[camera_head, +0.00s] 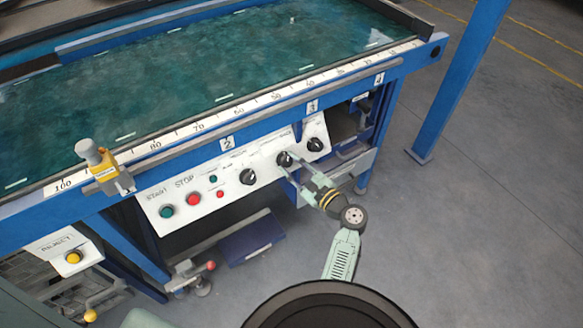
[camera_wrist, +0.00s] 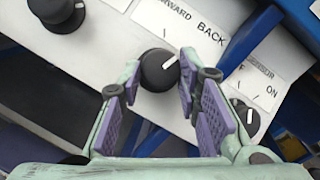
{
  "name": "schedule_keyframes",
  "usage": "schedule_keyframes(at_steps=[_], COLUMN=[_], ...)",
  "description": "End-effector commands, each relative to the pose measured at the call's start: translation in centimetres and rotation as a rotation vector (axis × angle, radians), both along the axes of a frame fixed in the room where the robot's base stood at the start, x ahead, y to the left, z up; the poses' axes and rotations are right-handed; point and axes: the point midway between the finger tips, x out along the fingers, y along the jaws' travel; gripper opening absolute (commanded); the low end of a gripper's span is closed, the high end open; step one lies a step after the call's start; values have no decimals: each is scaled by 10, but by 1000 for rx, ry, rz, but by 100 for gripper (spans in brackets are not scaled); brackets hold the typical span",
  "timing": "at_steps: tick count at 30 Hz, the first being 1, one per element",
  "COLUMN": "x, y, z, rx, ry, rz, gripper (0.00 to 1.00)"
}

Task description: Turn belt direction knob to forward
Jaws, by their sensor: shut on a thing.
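The belt direction knob (camera_wrist: 155,74) is a round black knob with a white pointer line, below the printed words FORWARD and BACK. Its pointer slants up and right, toward the BACK side. It is the middle of three black knobs (camera_head: 284,159) on the white control panel. My gripper (camera_wrist: 160,66) has one finger on each side of this knob and is shut on it. In the head view my gripper (camera_head: 288,166) reaches the panel from the lower right, and its fingertips partly cover the knob.
Another black knob (camera_wrist: 58,12) is on the left and the sensor knob (camera_wrist: 246,117) on the right. Green start (camera_head: 167,212) and red stop (camera_head: 193,199) buttons sit further left.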

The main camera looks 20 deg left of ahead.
Motion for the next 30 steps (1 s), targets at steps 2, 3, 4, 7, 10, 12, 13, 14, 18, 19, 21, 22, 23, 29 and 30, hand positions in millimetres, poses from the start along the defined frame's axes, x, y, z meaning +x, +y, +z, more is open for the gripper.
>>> schedule_keyframes(at_steps=[2, 3, 4, 7, 10, 12, 13, 14, 18, 19, 21, 22, 23, 29, 30], x=[3, 3, 3, 4, 5, 6, 6, 7, 8, 8, 9, 9, 9, 9, 9], y=[-2, -2, -2, -2, -2, -3, -3, -3, -3, -3, -3, -3, -3, -3, -3], z=[-1, 0, 0, 1, 2, 3, 3, 4, 5, 6, 6, 6, 7, 8, 8], rx=[-34, -53, -68, -119, -169, -206, -220, -235, -301, -314, -343, -355, -365, -424, -433], ry=[-47, -73, -92, -156, -221, -267, -287, -306, -389, -406, -443, -457, -471, -546, -557], rz=[28, 46, 62, 110, 157, 191, 205, 219, 279, 292, 318, 330, 340, 396, 404], gripper=[3, 3, 3, 3, 3, 3, 3, 3, 3, 3, 3, 3, 3, 3, 3])
